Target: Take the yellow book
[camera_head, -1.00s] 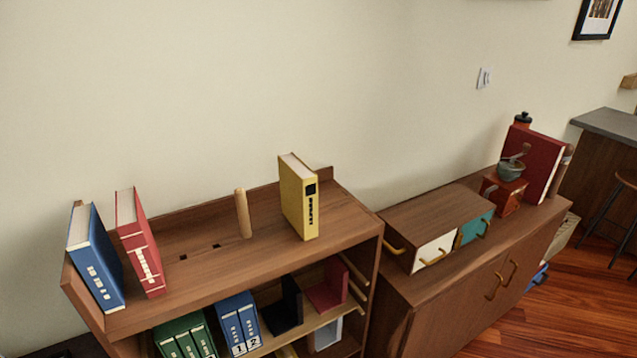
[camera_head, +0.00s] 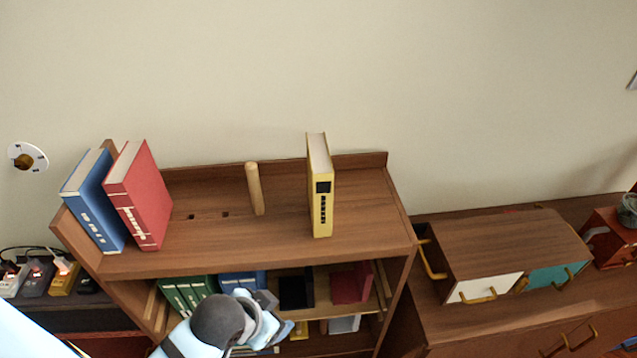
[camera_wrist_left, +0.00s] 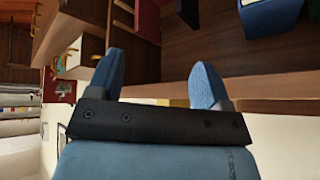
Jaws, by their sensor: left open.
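The yellow book (camera_head: 320,195) stands upright on the top board of the bookshelf (camera_head: 375,225), right of a short wooden peg (camera_head: 254,188). Its spine faces the front, and nothing touches it. In the head view my left arm (camera_head: 220,325) shows at the bottom, in front of the lower shelf, below and left of the yellow book. In the left wrist view my left gripper (camera_wrist_left: 158,75) has its two blue fingers spread apart with nothing between them. I cannot make out the yellow book for certain there. My right gripper is not in view.
A blue book (camera_head: 92,205) and a red book (camera_head: 140,195) lean at the left end of the top board. Green binders (camera_head: 185,293) and other items fill the lower shelf. A drawer box (camera_head: 505,250) stands on the cabinet to the right. The board around the yellow book is clear.

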